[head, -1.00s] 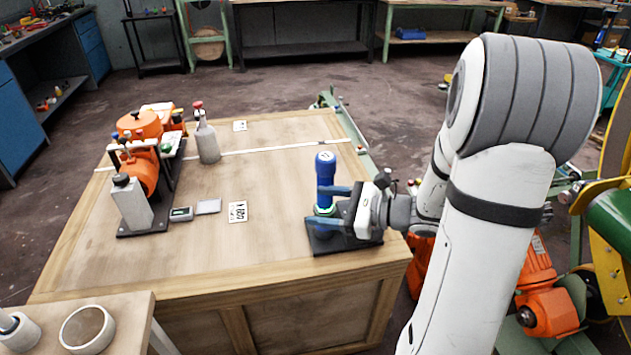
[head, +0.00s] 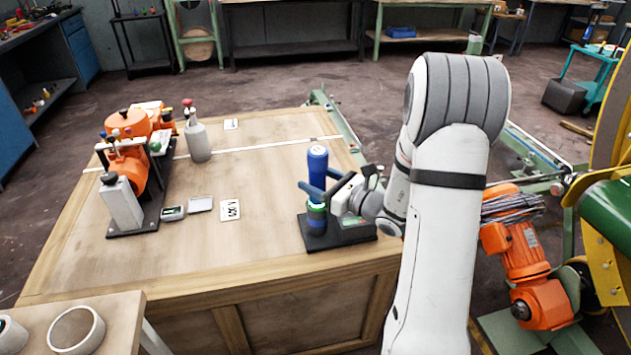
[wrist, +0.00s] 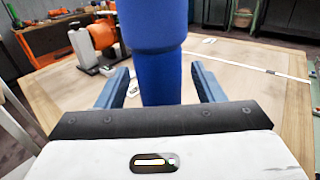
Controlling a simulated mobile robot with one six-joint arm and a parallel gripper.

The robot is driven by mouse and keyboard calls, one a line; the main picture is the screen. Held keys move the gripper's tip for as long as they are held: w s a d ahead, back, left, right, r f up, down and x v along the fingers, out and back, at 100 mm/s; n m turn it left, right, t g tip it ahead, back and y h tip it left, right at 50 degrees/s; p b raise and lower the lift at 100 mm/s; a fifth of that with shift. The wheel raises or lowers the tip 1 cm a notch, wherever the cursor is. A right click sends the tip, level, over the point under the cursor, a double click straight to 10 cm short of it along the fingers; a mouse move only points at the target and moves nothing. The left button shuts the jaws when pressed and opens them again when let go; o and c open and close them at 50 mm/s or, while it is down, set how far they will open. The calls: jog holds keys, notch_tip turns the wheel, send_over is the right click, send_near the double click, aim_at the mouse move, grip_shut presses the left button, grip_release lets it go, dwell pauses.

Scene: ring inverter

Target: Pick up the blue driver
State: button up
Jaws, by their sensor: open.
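The blue driver (head: 318,166) stands upright on a dark base (head: 340,232) near the right front of the wooden crate table. A green glowing ring shows around its lower part. In the wrist view the driver (wrist: 154,60) rises between the two blue fingers. My gripper (head: 312,192) is open, with one finger on each side of the driver. In the wrist view a gap shows between the driver and each finger of the gripper (wrist: 160,88). The driver's lower end is hidden there by my gripper body.
An orange machine (head: 130,155) and a grey bottle (head: 197,138) stand at the table's left. A marked white card (head: 230,210) lies mid-table. A smaller table with a white ring (head: 76,330) is at the front left. The table's middle right is clear.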

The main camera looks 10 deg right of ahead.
jog(key=shift+a, duration=0.1)
jog(key=shift+c, duration=0.2)
jog(key=shift+r, duration=0.1)
jog(key=c, duration=1.2)
jog(key=shift+w, duration=0.1)
jog(key=shift+c, duration=0.2)
